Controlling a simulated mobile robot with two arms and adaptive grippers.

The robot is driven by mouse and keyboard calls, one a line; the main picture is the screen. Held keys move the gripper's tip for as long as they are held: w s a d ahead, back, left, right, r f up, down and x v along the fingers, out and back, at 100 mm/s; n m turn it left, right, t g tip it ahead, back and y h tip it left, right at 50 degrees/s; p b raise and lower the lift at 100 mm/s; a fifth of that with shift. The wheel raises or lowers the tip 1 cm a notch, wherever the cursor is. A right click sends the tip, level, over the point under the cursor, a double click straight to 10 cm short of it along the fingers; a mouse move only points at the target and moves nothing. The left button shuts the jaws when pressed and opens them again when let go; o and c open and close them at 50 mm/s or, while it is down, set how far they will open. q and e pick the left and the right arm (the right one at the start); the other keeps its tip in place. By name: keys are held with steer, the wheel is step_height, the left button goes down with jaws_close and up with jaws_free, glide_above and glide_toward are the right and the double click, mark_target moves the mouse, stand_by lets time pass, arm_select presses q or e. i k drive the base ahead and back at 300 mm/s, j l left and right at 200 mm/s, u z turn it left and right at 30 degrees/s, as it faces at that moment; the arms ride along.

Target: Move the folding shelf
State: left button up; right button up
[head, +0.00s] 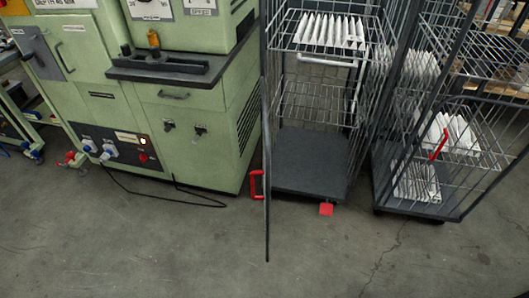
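A grey wire cage trolley (354,110) stands right of centre in the head view, its front open. Its upper wire shelf (285,42) lies level and bears a row of white filters (331,29). A pale bar (327,61) runs along that shelf's front edge. A lower wire shelf (318,103) shows empty beneath it. I cannot tell which of these shelves is the folding one. The trolley's dark base deck (310,160) is bare. Neither of my grippers shows in this view.
A thin dark panel with a red handle (256,185) stands edge-on at the trolley's left front. A second cage trolley (455,185) with white filters stands close on the right. A green machine (190,110) is on the left. The concrete floor in front is clear.

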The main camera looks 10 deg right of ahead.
mark_target(345, 111)
steer(key=j+z, duration=0.8)
steer(key=j, duration=0.2)
